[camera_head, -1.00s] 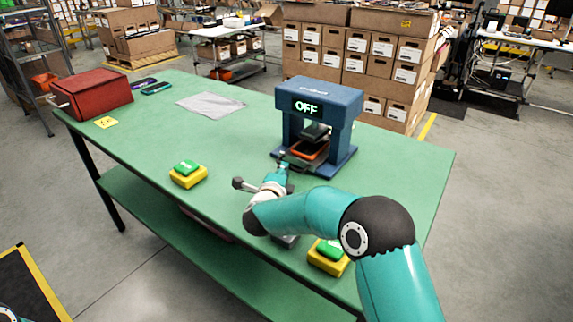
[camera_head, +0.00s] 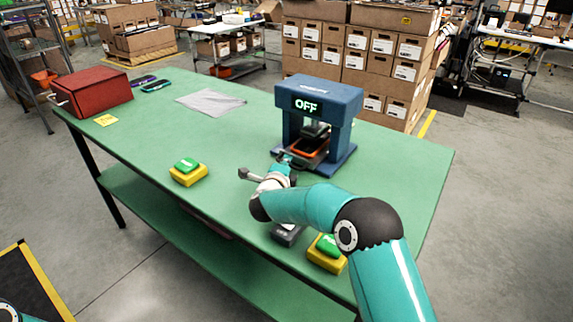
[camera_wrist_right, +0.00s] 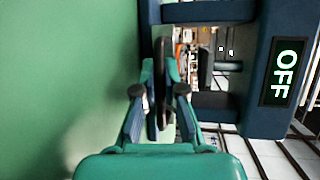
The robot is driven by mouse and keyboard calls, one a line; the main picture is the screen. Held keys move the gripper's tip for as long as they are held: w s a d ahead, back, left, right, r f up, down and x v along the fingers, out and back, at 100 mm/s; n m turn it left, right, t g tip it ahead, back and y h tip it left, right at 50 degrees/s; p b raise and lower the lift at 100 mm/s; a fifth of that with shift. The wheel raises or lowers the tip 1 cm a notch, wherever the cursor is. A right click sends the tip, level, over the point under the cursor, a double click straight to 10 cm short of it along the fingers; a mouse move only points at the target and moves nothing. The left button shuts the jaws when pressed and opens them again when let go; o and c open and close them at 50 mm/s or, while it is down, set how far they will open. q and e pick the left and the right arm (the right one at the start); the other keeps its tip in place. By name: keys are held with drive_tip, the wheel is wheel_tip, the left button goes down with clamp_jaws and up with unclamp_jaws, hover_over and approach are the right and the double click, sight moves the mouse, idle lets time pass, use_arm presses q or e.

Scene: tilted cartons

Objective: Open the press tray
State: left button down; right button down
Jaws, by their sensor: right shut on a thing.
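The blue press (camera_head: 340,95) stands on the green table with "OFF" on its display; it also shows at the right of the right wrist view (camera_wrist_right: 265,100). The press tray (camera_head: 311,147), orange inside with a dark front, sits low in the press opening. My right gripper (camera_head: 286,160) is at the front of the tray. In the right wrist view its fingers (camera_wrist_right: 160,78) are closed around a dark upright edge (camera_wrist_right: 163,60), which appears to be the tray's front or handle. The exact contact is partly hidden. My left gripper is out of view.
A yellow block with a green button (camera_head: 187,172) stands left of my right arm. Another such button (camera_head: 327,252) and a dark grey object (camera_head: 287,235) lie near the front edge, beside my arm. A red box (camera_head: 92,92) and grey cloth (camera_head: 210,102) are farther left.

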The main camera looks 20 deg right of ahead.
drive_tip(key=shift+s+a+f, duration=0.1)
drive_tip(key=shift+f, duration=0.1)
drive_tip(key=shift+s+a, duration=0.15)
drive_tip(key=shift+a, duration=0.05)
drive_tip(key=s+a+b, duration=0.1)
drive_tip(key=s+a, duration=0.1)
drive_tip(key=a, duration=0.1)
drive_tip(key=s+a+b, duration=0.2)
drive_tip(key=s+a, duration=0.1)
drive_tip(key=a, duration=0.1)
drive_tip(key=s+a+b, duration=0.2)
drive_tip(key=s+a, duration=0.1)
drive_tip(key=shift+a+f, duration=0.1)
drive_tip(key=shift+a, duration=0.05)
drive_tip(key=shift+s+a, duration=0.45)
drive_tip(key=shift+a, duration=0.15)
drive_tip(key=c, duration=1.5)
unclamp_jaws()
drive_tip(key=shift+w, duration=0.1)
drive_tip(key=shift+c, duration=0.2)
drive_tip(key=shift+r, duration=0.2)
